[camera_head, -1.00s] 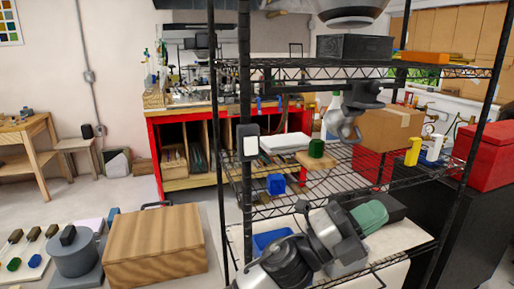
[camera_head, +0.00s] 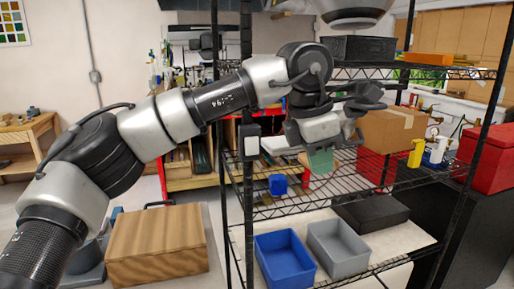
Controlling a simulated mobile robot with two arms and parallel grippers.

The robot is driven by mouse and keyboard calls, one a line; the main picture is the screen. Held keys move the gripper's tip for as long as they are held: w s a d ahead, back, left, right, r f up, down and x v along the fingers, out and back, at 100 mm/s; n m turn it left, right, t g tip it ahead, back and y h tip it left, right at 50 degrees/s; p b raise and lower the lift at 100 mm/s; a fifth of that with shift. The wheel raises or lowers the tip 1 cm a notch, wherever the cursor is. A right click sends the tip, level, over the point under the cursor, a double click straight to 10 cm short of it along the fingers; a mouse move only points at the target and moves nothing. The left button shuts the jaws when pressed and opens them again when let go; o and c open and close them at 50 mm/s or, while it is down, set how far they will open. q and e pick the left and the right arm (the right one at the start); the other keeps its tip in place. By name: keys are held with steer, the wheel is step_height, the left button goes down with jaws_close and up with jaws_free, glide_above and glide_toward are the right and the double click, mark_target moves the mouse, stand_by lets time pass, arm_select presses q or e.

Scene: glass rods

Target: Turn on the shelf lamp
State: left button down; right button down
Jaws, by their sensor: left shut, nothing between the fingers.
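A small dark box with a white rocker face (camera_head: 251,146), which looks like a switch, is on the front left post of the wire shelf (camera_head: 228,190). A round grey dome (camera_head: 350,14) hangs at the top edge; it may be the lamp, and I see no clear glow from it. My left arm reaches across from the left. My left gripper (camera_head: 320,160) points down over the middle shelf, to the right of the switch box and apart from it in the picture. Its teal fingers are shut and empty. My right gripper is not in view.
A blue cube (camera_head: 278,184) sits on the middle shelf. Blue (camera_head: 283,262) and grey (camera_head: 340,250) bins and a black box (camera_head: 372,212) are on the lower shelf. A dark clamp-like object (camera_head: 362,103) is close beside the gripper. A wooden box (camera_head: 157,243) stands left.

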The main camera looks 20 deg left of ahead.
mark_target(255, 147)
arm_select(q)
steer(key=a+r+n+t+y, duration=0.1)
steer(key=a+r+y, duration=0.3)
steer(key=a+r, duration=0.5)
steer(key=shift+s+a+n+y, duration=0.2)
steer(key=shift+s+n+y, duration=0.15)
steer(key=shift+n, duration=0.35)
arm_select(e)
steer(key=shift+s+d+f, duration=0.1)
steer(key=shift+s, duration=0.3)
